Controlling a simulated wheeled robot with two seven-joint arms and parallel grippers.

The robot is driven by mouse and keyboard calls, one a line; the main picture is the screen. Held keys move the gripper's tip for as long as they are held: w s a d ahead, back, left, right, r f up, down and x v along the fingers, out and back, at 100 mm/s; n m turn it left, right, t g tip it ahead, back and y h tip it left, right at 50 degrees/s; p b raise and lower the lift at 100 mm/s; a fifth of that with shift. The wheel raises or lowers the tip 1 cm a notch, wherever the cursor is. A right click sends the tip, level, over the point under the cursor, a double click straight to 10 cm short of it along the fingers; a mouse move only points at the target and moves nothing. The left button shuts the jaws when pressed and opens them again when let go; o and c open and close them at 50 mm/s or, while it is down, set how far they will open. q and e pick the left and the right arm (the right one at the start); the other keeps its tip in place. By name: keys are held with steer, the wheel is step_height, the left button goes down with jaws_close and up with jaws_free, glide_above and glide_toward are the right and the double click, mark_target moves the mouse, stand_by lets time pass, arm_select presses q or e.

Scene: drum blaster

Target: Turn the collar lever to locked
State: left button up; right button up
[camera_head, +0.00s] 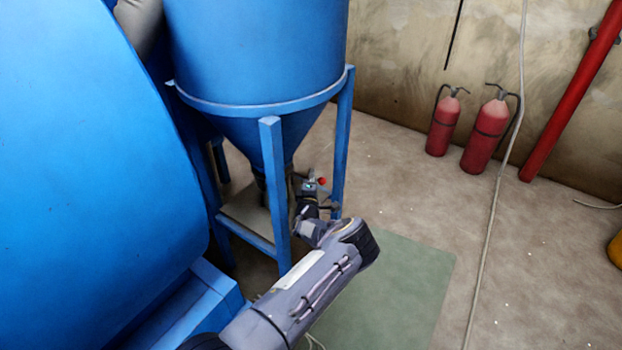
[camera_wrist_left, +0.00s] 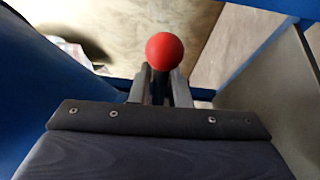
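The collar lever's red ball knob (camera_wrist_left: 165,51) shows in the left wrist view, at the far end of my left gripper's two fingers. It also shows small in the head view (camera_head: 322,181), under the blue hopper's cone. My left gripper (camera_head: 309,190) is at the lever. In the left wrist view its grey fingers (camera_wrist_left: 161,88) stand a little apart with the ball over their tips. The lever's stem is hidden, and whether the fingers press on it cannot be told. The collar is mostly hidden behind the gripper and a hopper leg. My right gripper is not in view.
The blue hopper (camera_head: 256,50) stands on a blue frame whose front leg (camera_head: 274,190) is close to my left arm. A large blue drum (camera_head: 85,170) fills the left. Two red fire extinguishers (camera_head: 487,131) stand by the wall. Floor at the right is mostly clear.

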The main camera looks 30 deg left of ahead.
arm_select(q)
steer(key=o, duration=0.3)
steer(key=shift+s, duration=0.1)
steer(key=p+v, duration=0.1)
steer(key=v, duration=0.6)
steer(key=shift+s, duration=0.3)
steer(key=shift+d, duration=0.1)
